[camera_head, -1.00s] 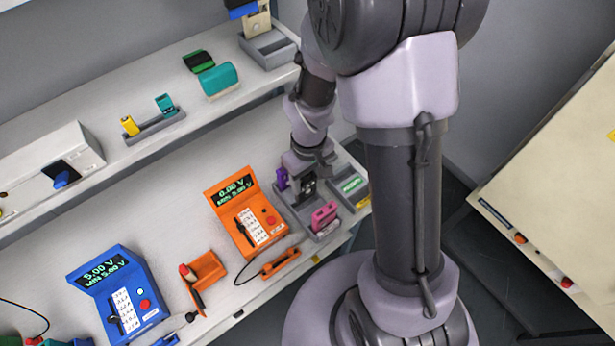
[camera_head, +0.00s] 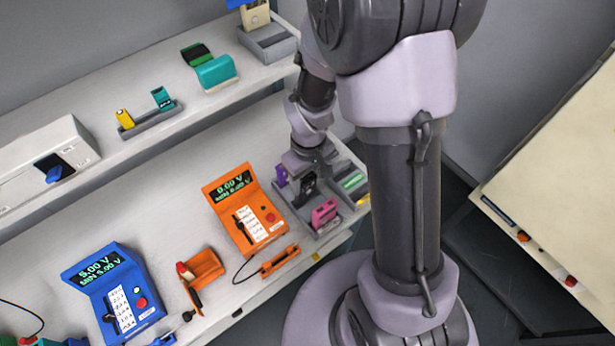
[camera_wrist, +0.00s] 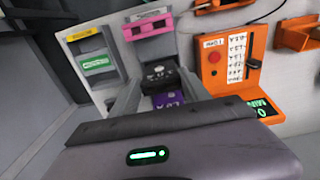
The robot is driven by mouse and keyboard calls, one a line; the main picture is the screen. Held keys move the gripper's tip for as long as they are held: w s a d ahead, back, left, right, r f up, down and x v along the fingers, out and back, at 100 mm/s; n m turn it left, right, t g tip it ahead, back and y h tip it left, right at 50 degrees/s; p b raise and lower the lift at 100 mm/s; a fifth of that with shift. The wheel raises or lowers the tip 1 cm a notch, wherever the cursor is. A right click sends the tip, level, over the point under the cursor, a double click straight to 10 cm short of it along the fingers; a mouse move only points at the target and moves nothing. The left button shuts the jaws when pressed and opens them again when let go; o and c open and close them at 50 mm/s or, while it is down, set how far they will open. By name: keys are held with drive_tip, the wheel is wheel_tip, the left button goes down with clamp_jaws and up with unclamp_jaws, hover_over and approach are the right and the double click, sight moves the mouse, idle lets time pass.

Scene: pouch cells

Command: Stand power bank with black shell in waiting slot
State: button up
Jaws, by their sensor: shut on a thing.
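The power bank with black shell (camera_head: 308,184) is upright in the grey tray at the right end of the bench. It also shows in the wrist view (camera_wrist: 160,73). My gripper (camera_head: 306,173) points down into the tray and is shut on the black power bank; its fingers show on both sides of it in the wrist view (camera_wrist: 158,88). A purple power bank (camera_wrist: 168,98) and a pink one (camera_wrist: 148,27) stand on either side of it in the same row. I cannot tell whether the black one touches the slot floor.
A green cell (camera_wrist: 98,64) lies in the tray's other compartment, beside a yellow label (camera_wrist: 86,38). An orange tester (camera_head: 245,215) stands close left of the tray, with an orange probe (camera_head: 280,262) before it. A blue tester (camera_head: 115,295) is farther left. A shelf runs above the bench.

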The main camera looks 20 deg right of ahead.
drive_tip(key=shift+f+b, duration=1.75)
drive_tip(key=shift+f, duration=0.25)
drive_tip(key=o, duration=1.5)
wheel_tip(320, 180, up, 18)
drive_tip(key=p, duration=0.6)
drive_tip(key=shift+s+f, duration=0.15)
drive_tip(key=shift+f, duration=0.1)
